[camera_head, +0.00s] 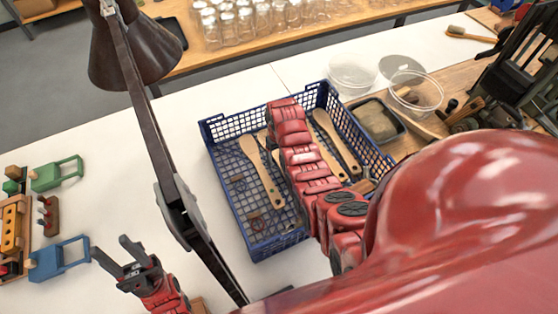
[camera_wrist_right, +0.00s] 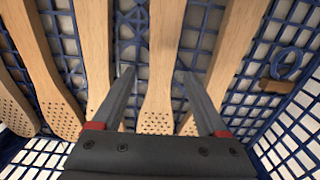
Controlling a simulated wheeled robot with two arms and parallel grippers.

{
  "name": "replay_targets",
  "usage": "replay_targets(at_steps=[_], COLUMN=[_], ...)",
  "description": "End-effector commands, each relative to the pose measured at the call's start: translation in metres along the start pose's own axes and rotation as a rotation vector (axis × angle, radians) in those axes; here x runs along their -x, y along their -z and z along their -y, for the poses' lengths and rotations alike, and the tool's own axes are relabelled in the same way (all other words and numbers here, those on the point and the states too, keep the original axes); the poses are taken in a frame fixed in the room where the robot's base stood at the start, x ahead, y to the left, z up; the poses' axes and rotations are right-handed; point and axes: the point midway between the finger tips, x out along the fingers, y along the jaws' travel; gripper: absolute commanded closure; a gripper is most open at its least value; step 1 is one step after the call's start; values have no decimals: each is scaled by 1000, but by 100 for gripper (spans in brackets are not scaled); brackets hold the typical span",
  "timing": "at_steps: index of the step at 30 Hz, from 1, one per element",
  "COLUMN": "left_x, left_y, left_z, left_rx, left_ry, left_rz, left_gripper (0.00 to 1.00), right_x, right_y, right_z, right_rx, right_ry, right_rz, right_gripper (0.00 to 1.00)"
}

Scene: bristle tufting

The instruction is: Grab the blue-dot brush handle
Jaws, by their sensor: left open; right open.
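Several pale wooden brush handles lie in a blue mesh crate (camera_head: 222,197), among them a left handle (camera_head: 262,172) and a right handle (camera_head: 337,140). My right arm crosses the crate and hides part of its middle; the right gripper's fingers are hidden in the head view. In the right wrist view my right gripper (camera_wrist_right: 158,75) is open, with a middle handle (camera_wrist_right: 165,55) between its fingers, and other handles (camera_wrist_right: 92,45) (camera_wrist_right: 236,50) beside it. The handles' wide ends carry small holes. I cannot make out a blue dot. My left gripper (camera_head: 134,262) is open and empty, left of the crate.
A dark lamp (camera_head: 128,50) with a long arm stands between my left gripper and the crate. Green (camera_head: 57,173) and blue (camera_head: 60,258) wooden pieces sit at the far left. Clear round containers (camera_head: 415,92) and a dark tray (camera_head: 378,120) stand right of the crate.

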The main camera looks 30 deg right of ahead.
Motion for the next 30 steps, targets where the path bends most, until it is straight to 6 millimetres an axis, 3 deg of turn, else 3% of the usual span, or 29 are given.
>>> replay_targets(at_steps=[1,12,14,25,30], left_x=[0,0,0,-1,-8], left_y=[0,0,0,0,1], left_z=[0,0,0,0,0], left_rx=[0,0,0,0,0], left_ry=[0,0,0,0,0], left_rz=[0,0,0,0,0], left_gripper=[54,54,54,54,54], right_x=[0,1,1,2,16], right_y=[0,0,0,0,2], right_z=[0,0,0,0,0], right_rx=[0,1,1,1,1], right_ry=[0,0,0,0,-1], right_rz=[0,-1,-1,-1,-5], right_gripper=[25,92,100,100,100])
